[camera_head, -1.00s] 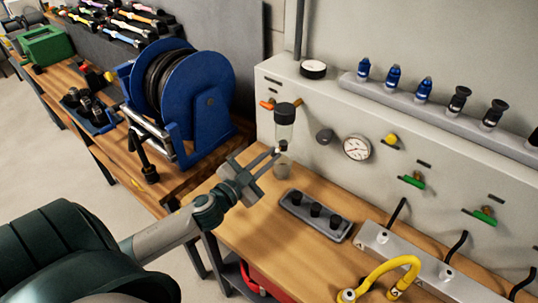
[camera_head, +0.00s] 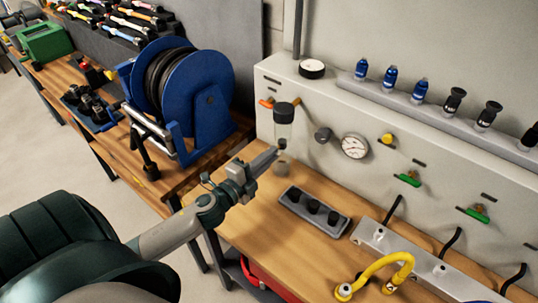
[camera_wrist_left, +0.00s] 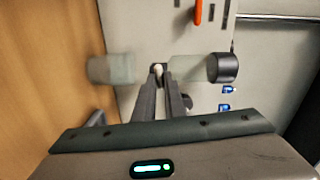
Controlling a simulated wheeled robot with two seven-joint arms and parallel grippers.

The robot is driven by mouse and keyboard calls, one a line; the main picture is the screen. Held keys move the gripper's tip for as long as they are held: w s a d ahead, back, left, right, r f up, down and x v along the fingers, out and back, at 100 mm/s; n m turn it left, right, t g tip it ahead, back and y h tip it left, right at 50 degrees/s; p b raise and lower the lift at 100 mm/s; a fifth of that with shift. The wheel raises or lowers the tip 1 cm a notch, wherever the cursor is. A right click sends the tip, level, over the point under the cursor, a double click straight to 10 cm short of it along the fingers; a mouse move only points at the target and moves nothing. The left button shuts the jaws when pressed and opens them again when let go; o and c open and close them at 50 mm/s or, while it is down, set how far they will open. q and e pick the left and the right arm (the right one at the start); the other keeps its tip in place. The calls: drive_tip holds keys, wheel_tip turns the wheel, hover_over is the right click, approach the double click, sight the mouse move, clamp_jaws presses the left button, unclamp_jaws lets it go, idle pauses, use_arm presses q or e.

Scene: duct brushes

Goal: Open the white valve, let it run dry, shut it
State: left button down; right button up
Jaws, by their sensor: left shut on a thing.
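The clear bowl (camera_head: 284,130) with a black cap (camera_head: 284,112) hangs on the grey panel. In the left wrist view, its clear body (camera_wrist_left: 190,68) and black cap (camera_wrist_left: 223,67) lie to the right. The small white valve (camera_wrist_left: 158,69) sits at the bowl's lower end, between my fingertips. My left gripper (camera_head: 275,152) is shut on it, and it also shows in the left wrist view (camera_wrist_left: 160,78). A translucent cup (camera_wrist_left: 112,69) lies beyond the valve, below the bowl. I cannot tell whether liquid is in either. My right gripper is out of view.
A round gauge (camera_head: 354,146) and an orange lever (camera_head: 266,103) are on the panel. A grey tray with black knobs (camera_head: 314,211) and a yellow hose (camera_head: 385,268) are on the bench to the right. A blue reel (camera_head: 195,95) stands left.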

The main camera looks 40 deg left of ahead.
use_arm(q)
drive_tip(key=shift+m, duration=0.6)
drive_tip(key=c, duration=1.8)
unclamp_jaws()
drive_tip(key=shift+s, duration=0.15)
drive_tip(key=shift+s+a+b, duration=0.25)
drive_tip(key=shift+s+b, duration=0.75)
drive_tip(key=shift+s, duration=1.85)
drive_tip(key=shift+s+a+b, duration=0.2)
drive_tip(key=shift+s+b, duration=0.85)
drive_tip(key=shift+s, duration=1.8)
drive_tip(key=shift+s+a+b, duration=0.25)
drive_tip(key=shift+s+b, duration=0.75)
drive_tip(key=shift+s, duration=1.85)
